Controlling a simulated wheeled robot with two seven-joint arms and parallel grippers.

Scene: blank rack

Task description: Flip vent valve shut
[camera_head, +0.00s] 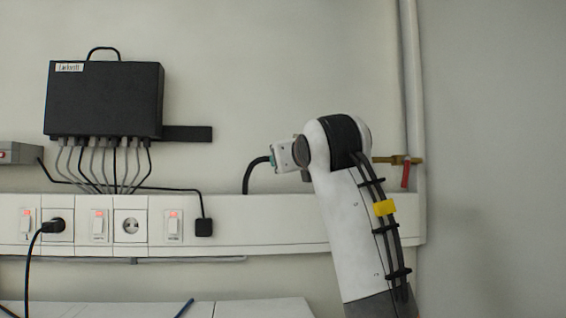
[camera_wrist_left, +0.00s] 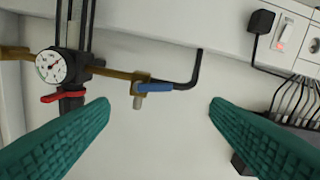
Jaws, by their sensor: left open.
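In the left wrist view, my left gripper (camera_wrist_left: 160,106) is open, its two green fingers wide apart with nothing between the tips. Beyond them is a brass valve (camera_wrist_left: 138,100) with a blue lever (camera_wrist_left: 154,87) lying along the line of the pipe. A red lever (camera_wrist_left: 63,97) sits under a round gauge (camera_wrist_left: 51,66) to its left. Which one is the vent valve, no readable label tells. In the head view, my arm covers most of this pipework; a brass fitting with a red handle (camera_head: 405,174) shows to its right. My right gripper is not in view.
A black box (camera_head: 103,98) with several cables hangs on the wall. A white trunking (camera_head: 275,222) with switches and sockets runs below it. A black hose (camera_head: 252,177) rises from the trunking, and a vertical pipe (camera_head: 411,80) stands at right.

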